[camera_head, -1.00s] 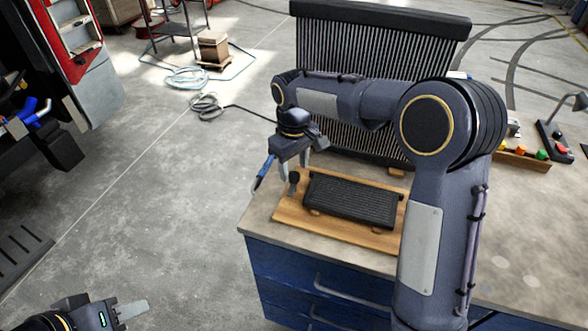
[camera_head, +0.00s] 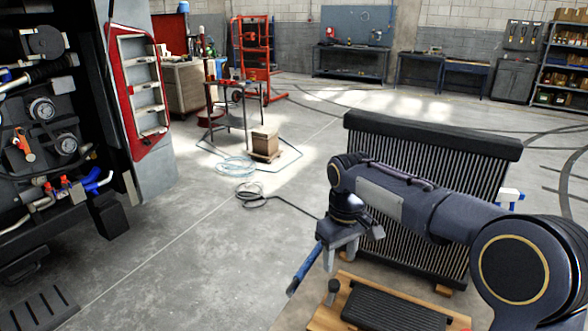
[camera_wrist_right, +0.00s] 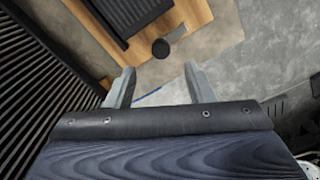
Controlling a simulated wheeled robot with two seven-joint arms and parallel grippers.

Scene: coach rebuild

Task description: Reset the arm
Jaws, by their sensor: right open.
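My right arm reaches in from the right in the head view. My left gripper is out of view.
A large black finned radiator (camera_head: 430,160) stands upright behind my right arm. An open vehicle bay with a red-framed panel (camera_head: 110,75) is at left. A cardboard box (camera_head: 265,140) and coiled hoses (camera_head: 250,193) are on the floor.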

